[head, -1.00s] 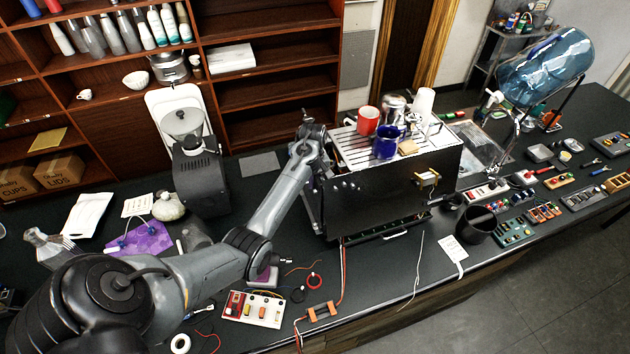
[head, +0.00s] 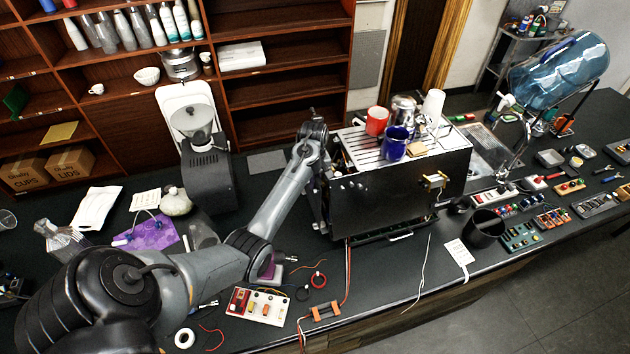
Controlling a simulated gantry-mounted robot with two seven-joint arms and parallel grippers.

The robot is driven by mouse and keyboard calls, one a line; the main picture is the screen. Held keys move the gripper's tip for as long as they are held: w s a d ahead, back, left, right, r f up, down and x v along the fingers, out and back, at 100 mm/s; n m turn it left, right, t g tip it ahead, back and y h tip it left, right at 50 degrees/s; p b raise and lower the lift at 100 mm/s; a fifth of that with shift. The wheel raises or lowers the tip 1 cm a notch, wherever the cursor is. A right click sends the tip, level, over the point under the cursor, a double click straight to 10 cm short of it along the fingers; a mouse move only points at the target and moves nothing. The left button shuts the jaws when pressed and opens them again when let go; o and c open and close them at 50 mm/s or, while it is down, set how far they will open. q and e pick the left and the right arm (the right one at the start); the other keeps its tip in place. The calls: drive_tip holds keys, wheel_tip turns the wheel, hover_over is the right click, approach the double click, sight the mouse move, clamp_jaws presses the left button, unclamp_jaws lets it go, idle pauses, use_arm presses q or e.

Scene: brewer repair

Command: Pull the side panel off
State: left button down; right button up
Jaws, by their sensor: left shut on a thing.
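The brewer (head: 398,190) is a black box-shaped machine with a slatted metal top, standing on the dark counter. My left gripper (head: 318,205) is at its left side, reached from above and left, with the wrist angled down. It is shut on the side panel there. The panel is seen nearly edge-on and mostly hidden behind my gripper and arm, so its outline is unclear. A narrow dark gap shows along the upper left edge of the brewer, beside my wrist. My right gripper is not in view.
A red cup (head: 376,121), a blue mug (head: 395,143) and a metal pitcher (head: 403,109) stand on the brewer. A grinder (head: 205,165) stands to the left. Red wires and a small component board (head: 258,304) lie in front. A grey mat (head: 267,161) lies behind my forearm.

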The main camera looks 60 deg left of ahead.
use_arm(q)
drive_tip(key=shift+a+r, duration=0.1)
drive_tip(key=shift+r, duration=0.1)
drive_tip(key=shift+s+a+r, duration=0.15)
drive_tip(key=shift+s, duration=0.45)
drive_tip(key=shift+s+a+r, duration=0.1)
drive_tip(key=shift+s, duration=0.55)
drive_tip(key=shift+s+a+r, duration=0.15)
drive_tip(key=shift+s, duration=0.45)
